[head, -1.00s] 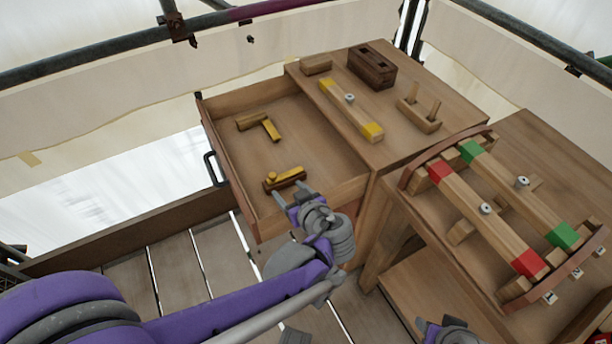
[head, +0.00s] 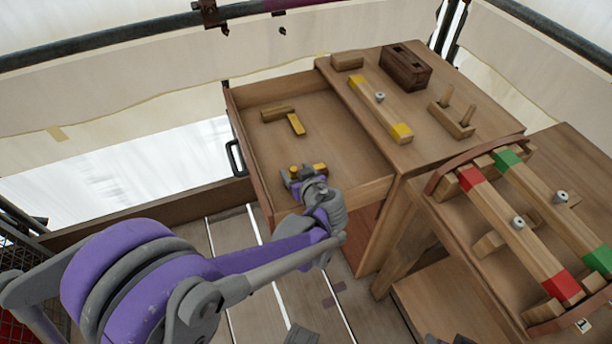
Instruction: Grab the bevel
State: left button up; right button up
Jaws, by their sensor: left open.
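Two wood-and-brass tools lie in the open drawer (head: 330,125). One is L-shaped (head: 284,117), with its two arms at about a right angle, near the back left. The other, a short tool with a brass knob (head: 319,168), lies near the drawer's front and looks like the bevel, though I cannot be sure. My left gripper (head: 304,176) is open and right at this tool, hiding part of it. I cannot tell whether the fingers touch it. Only a small grey tip of what seems my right gripper (head: 436,340) shows at the bottom edge.
The bench top right of the drawer holds a yellow-ended bar (head: 380,108), a dark slotted block (head: 405,66), a small block (head: 347,61) and a two-peg block (head: 452,120). A rack (head: 437,184) with red- and green-ended bars stands at the right. Drawer walls surround the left gripper.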

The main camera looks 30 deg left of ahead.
pick_arm(q)
grip_shut()
dwell(1.4)
